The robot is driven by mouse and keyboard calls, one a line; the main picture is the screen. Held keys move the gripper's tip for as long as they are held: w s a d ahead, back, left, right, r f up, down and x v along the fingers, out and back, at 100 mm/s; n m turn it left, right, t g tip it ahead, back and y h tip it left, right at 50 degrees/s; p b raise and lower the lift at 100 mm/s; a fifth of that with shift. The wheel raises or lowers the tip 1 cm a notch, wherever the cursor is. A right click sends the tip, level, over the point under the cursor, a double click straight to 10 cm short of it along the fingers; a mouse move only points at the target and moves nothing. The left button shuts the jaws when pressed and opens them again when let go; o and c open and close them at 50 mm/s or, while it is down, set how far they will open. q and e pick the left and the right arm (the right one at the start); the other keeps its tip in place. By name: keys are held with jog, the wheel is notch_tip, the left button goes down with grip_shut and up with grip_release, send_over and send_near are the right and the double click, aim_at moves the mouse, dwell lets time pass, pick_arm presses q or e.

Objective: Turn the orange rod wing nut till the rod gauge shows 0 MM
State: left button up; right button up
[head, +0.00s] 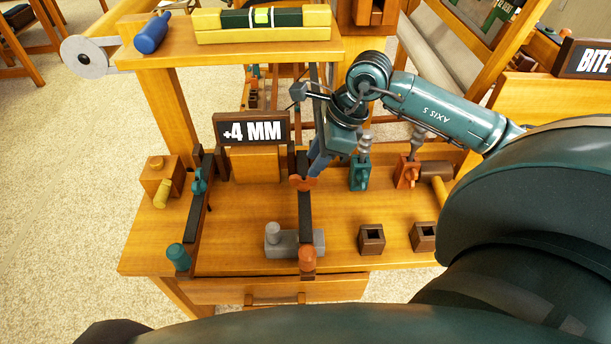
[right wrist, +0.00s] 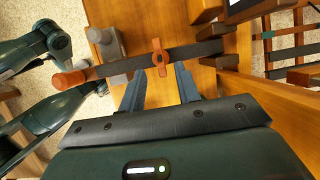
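The orange wing nut (head: 303,183) sits on a dark rod (head: 305,218) that ends in an orange knob (head: 307,258). The gauge sign (head: 252,130) reads +4 MM. My right gripper (head: 317,168) reaches down beside the wing nut from behind and the right. In the right wrist view its two fingers (right wrist: 159,72) are apart, with the orange wing nut (right wrist: 160,57) lined up between and just beyond the tips. Its lower wing is near the gap. I cannot tell whether a finger touches it. My left gripper is not visible in the head view.
A second rod with a teal wing nut (head: 200,181) and teal knob (head: 178,257) lies to the left. A grey block (head: 282,243) is beside the orange-knobbed rod. Teal (head: 359,174) and orange (head: 406,173) clamp-like pieces stand right. A level (head: 262,20) lies on the upper shelf.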

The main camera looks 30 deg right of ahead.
aim_at(304, 175)
jog(key=x, duration=0.5)
jog(key=shift+a+f, duration=0.15)
jog(key=shift+f, duration=0.05)
jog(key=c, duration=0.7)
jog(key=shift+o, duration=0.2)
jog(key=shift+b, duration=0.3)
